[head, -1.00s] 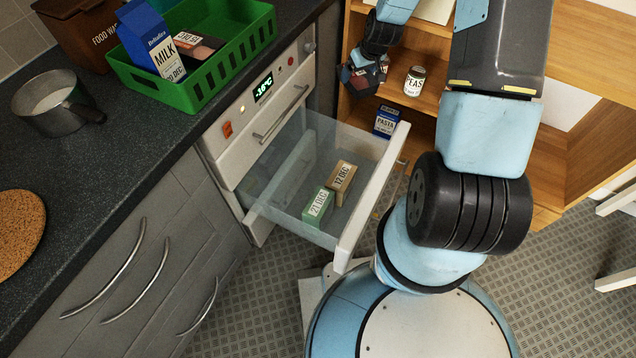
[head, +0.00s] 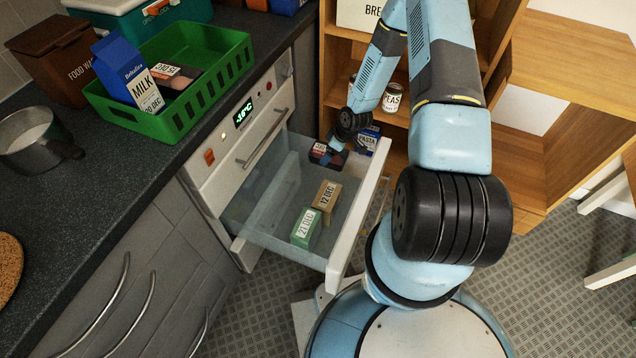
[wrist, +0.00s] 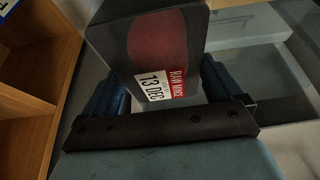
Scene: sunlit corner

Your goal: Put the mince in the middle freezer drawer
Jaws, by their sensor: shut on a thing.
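The mince (head: 320,153) is a dark pack with a red patch; its label reads RAW MINCE, 13 DEC in the wrist view (wrist: 140,45). My gripper (head: 331,152) is shut on it, with a blue finger on either side in the wrist view (wrist: 158,90). In the head view the pack appears at the far right corner of an open freezer drawer (head: 357,220); its exact height over the drawer is unclear. This drawer is pulled out below a closed drawer front (head: 250,138).
A tan box (head: 327,195), 12 DEC, and a green box (head: 305,228), 21 DEC, stand in the open drawer; its back part looks clear. A green crate (head: 200,108) with milk (head: 130,75) stands on the counter. Shelves with a PASTA box (head: 369,140) stand beyond the drawer.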

